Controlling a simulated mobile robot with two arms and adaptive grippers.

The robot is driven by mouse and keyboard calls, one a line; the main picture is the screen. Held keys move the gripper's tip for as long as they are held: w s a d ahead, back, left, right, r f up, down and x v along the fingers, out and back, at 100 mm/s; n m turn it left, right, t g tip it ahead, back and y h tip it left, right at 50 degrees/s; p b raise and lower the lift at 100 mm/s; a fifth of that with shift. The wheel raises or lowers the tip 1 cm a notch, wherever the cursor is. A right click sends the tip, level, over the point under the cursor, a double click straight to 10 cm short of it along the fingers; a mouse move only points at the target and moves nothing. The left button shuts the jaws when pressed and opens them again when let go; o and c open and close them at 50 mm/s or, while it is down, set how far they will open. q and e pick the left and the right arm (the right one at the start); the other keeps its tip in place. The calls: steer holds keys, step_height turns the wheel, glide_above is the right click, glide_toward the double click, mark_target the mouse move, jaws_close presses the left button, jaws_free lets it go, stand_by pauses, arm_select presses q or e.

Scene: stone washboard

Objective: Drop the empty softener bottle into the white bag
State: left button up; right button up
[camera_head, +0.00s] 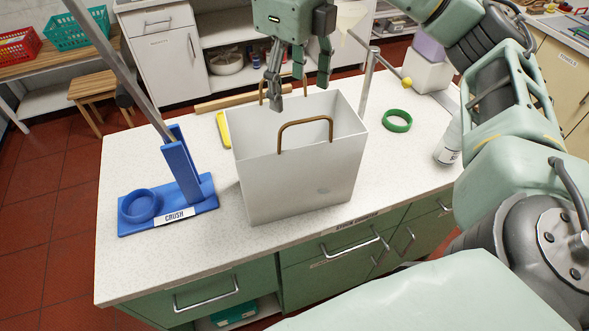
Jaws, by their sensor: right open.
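The white bag (290,180) stands upright and open on the counter, with a brown handle (305,122) on its front rim and another at the back. My right gripper (298,92) is above the bag's back rim, its fingers apart and nothing between them. The bag's upper inside shows bare; its bottom is hidden behind the front wall. A white bottle with a dark-printed label (449,142) stands on the counter at the right, partly covered by my right arm. I cannot tell whether it is the softener bottle. My left gripper is out of view.
A blue stand marked "CRUSH" (205,190) is left of the bag on the white counter (160,255). A green ring (397,121) lies to the right. A metal post (368,80) rises behind the bag. A yellow item (222,128) lies behind its left side.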

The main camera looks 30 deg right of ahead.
step_height(320, 180, up, 12)
stand_by(0.9)
stand_by(0.4)
